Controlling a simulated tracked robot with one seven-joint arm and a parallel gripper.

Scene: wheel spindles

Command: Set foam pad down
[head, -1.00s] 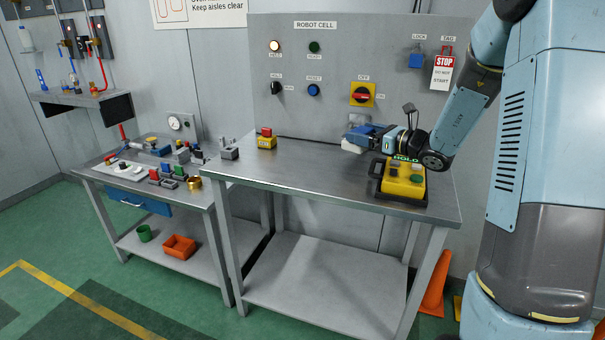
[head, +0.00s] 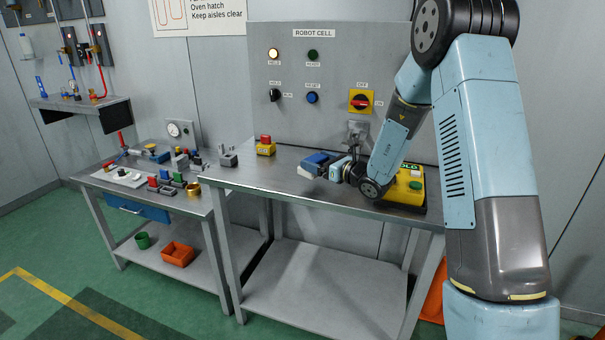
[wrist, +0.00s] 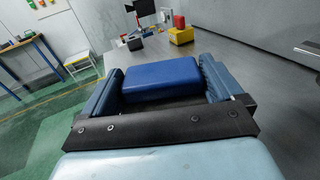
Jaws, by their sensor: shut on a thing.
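The foam pad (wrist: 162,78) is a blue block between the two dark blue fingers of my gripper (wrist: 160,88) in the wrist view. My gripper is shut on it, with one finger against each side. My gripper (head: 320,162) points left over the steel workbench (head: 275,181). The pad's underside is hidden in the wrist view, and I cannot tell whether it touches the bench.
A yellow box with a red button (head: 265,147) stands at the bench's back left. A yellow HOLD unit (head: 412,187) stands at the right, partly behind my arm. A side table (head: 90,178) with many small parts is to the left.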

